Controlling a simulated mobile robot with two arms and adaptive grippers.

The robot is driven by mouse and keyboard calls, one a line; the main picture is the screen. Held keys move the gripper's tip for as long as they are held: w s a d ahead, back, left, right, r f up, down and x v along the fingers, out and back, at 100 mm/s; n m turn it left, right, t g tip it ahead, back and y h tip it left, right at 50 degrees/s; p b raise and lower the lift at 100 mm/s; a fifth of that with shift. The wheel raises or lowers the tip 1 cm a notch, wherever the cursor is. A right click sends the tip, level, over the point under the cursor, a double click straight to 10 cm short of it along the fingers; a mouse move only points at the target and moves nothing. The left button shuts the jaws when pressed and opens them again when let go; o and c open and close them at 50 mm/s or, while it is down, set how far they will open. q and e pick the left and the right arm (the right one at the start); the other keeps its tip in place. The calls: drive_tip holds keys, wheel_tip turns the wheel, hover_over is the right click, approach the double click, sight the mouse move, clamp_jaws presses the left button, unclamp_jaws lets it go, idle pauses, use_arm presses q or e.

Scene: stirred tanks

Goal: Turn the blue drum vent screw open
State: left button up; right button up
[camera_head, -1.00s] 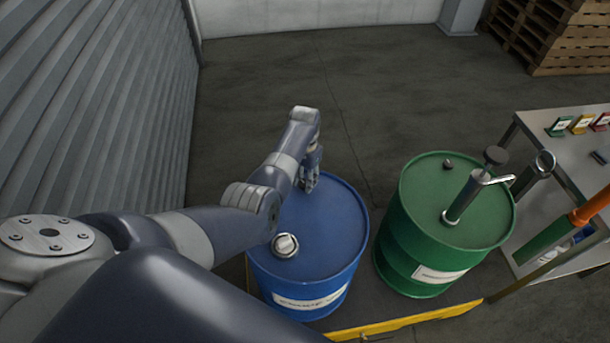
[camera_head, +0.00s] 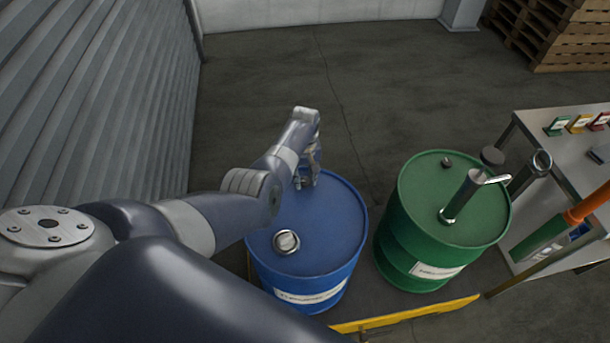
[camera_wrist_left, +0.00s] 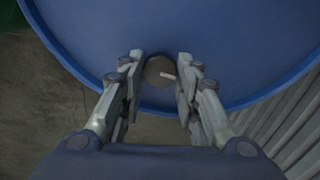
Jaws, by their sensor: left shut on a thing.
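The blue drum (camera_head: 335,225) stands upright in the middle of the head view, with a silver round cap (camera_head: 286,242) on the near part of its lid. My left gripper (camera_head: 306,182) points down at the lid's far edge. In the left wrist view, the vent screw (camera_wrist_left: 157,70) is a small round grey-brown knob with a pale bar, near the rim of the blue lid (camera_wrist_left: 220,45). The left gripper's fingers (camera_wrist_left: 158,85) stand on both sides of the screw and are shut on it. In the head view the gripper hides the screw. My right gripper is out of view.
A green drum (camera_head: 430,225) with a pump (camera_head: 462,195) stands to the right. A yellow edge (camera_head: 405,315) runs in front of the drums. A metal table (camera_head: 560,150) with small coloured cards is at the far right. A corrugated wall (camera_head: 110,110) rises at left.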

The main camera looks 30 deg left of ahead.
sight(305, 180)
use_arm(q)
drive_tip(key=shift+n, duration=0.8)
drive_tip(key=o, duration=1.1)
drive_tip(key=shift+r, duration=0.1)
wheel_tip(305, 180, up, 12)
drive_tip(key=shift+f, duration=0.1)
